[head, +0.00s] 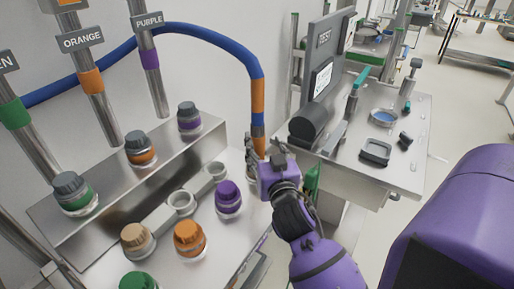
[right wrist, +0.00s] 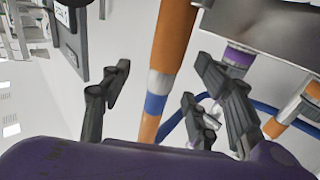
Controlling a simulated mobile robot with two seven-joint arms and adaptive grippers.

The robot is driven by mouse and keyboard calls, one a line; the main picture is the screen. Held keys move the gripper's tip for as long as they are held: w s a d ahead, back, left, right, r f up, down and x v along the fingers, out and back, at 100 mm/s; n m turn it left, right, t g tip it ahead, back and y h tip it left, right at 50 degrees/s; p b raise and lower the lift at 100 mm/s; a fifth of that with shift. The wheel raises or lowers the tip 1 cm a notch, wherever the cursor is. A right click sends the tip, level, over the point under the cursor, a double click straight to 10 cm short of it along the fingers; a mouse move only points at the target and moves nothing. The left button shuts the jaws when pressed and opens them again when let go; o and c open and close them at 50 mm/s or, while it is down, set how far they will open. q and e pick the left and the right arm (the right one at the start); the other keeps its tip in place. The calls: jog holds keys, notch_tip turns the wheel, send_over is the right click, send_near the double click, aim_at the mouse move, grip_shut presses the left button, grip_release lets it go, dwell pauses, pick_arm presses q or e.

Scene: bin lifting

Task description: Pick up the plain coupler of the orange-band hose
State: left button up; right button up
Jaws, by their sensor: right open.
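The orange-band hose (head: 205,33) is blue and arches from the left, then hangs down. Its orange band (head: 257,95) is above a short blue stretch. The orange end piece (head: 258,143) is below that, partly hidden by my right gripper (head: 262,156). In the right wrist view the orange end piece (right wrist: 174,35), with a pale grey collar, lies between the spread fingers of my right gripper (right wrist: 168,88). The gripper is open, with visible gaps on both sides of the hose. I cannot tell the exact depth. My left gripper is not in view.
A metal stand (head: 160,190) at the left holds capped green, orange and purple ports below labelled pipes. Loose purple (head: 229,195) and orange (head: 189,238) caps sit in front. A test bench (head: 410,150) with tools stands right of the hose.

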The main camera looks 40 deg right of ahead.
aim_at(259, 141)
jog(key=shift+x, duration=1.05)
jog(key=w, duration=0.2)
jog(key=shift+w+d+f+p, duration=0.2)
jog(key=shift+w+f+p, duration=0.1)
jog(key=shift+w, duration=0.1)
jog(key=shift+w+d, duration=0.15)
jog(key=shift+w, duration=0.25)
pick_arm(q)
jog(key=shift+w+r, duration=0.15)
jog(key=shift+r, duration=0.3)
pick_arm(e)
grip_shut()
